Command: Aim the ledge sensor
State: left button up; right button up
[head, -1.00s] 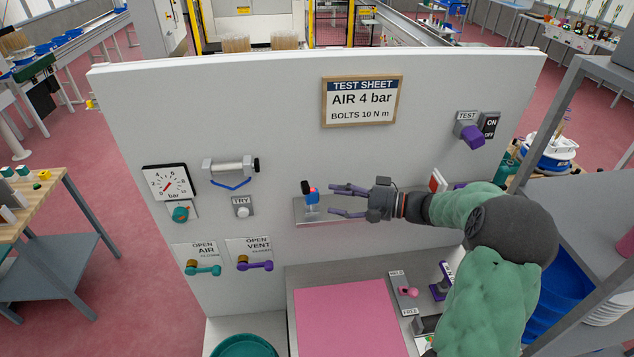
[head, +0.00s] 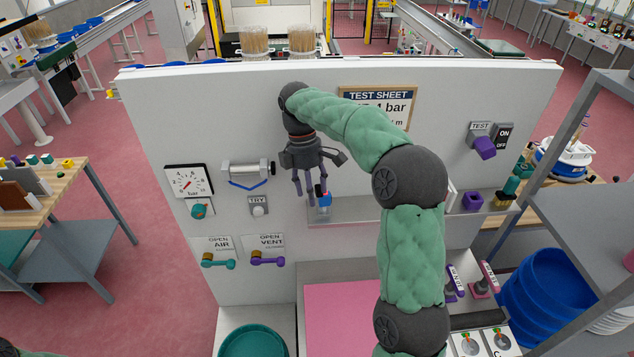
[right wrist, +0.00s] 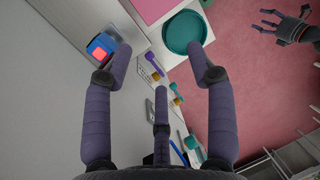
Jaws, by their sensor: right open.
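The ledge sensor (head: 324,201), a small blue block, stands on the grey ledge (head: 365,211) of the white panel. The gripper covers part of it in the head view. In the right wrist view the sensor (right wrist: 101,47) shows a red square face. My right gripper (head: 311,201) is open and points down at the sensor, its fingers around the sensor's height. In the right wrist view the sensor is outside the spread fingers, close by the left fingertip; I cannot tell if they touch. My left gripper (right wrist: 284,22) appears in the right wrist view, fingers spread, over the red floor.
The panel carries a gauge (head: 188,182), a TRY button (head: 259,210), teal (head: 218,262) and purple (head: 267,261) valve handles, and a TEST switch (head: 484,146). A purple holder (head: 473,201) is farther right on the ledge. A teal bowl (head: 252,343) stands below.

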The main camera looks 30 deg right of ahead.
aim_at(318, 187)
jog(key=w+r+n+t+h, duration=0.1)
jog(key=w+r+n+h, duration=0.1)
jog(key=w+r+h, duration=0.3)
jog(key=shift+y, duration=0.3)
jog(key=x, duration=0.9)
jog(key=shift+s+d+p, duration=0.1)
jog(key=shift+d+p, duration=0.2)
jog(key=shift+p, duration=0.1)
